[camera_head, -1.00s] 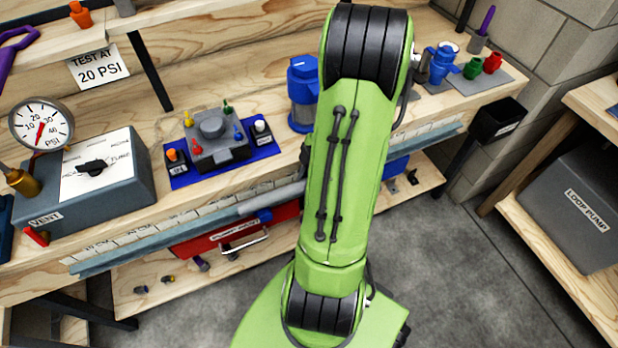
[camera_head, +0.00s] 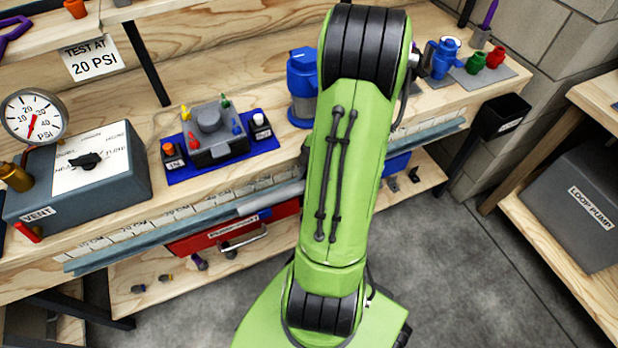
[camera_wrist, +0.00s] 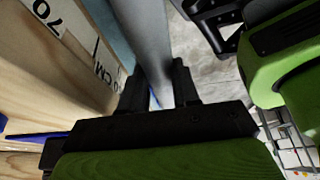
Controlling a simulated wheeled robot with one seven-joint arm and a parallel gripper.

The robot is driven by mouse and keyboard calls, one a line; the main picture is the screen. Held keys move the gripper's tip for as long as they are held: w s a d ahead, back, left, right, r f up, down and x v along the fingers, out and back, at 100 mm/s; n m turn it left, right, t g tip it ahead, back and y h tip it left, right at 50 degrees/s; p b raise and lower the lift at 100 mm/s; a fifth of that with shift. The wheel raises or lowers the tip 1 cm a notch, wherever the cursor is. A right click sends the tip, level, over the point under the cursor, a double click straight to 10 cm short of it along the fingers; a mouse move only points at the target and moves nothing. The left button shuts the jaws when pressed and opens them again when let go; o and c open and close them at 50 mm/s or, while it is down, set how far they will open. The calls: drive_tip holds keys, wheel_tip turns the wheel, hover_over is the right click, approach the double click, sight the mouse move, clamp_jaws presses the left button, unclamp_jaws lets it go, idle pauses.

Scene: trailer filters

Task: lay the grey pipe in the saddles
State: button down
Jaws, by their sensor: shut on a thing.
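The grey pipe (camera_head: 275,194) shows as a short length along the front edge of the bench, left of my green arm, which hides the rest. In the wrist view the grey pipe (camera_wrist: 147,38) runs up between the fingers of my gripper (camera_wrist: 160,88), which is shut on it. The pipe lies close beside the bench's front edge and its measuring strip. My gripper is hidden behind my arm in the head view. I cannot make out the saddles for certain; whether the pipe touches any is unclear.
A blue-grey rail (camera_head: 110,258) runs along the bench front. A red case (camera_head: 235,232) sits below it on the lower shelf. A grey control box (camera_head: 80,180), a blue mat (camera_head: 180,172) and a blue canister (camera_head: 302,90) stand on the bench.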

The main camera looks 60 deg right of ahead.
drive_tip(key=shift+f+b, duration=0.7)
drive_tip(key=shift+f, duration=0.1)
drive_tip(key=c, duration=0.8)
unclamp_jaws()
drive_tip(key=shift+o, duration=0.2)
drive_tip(key=p+v, duration=0.6)
drive_tip(key=v, duration=1)
drive_tip(key=shift+f, duration=0.1)
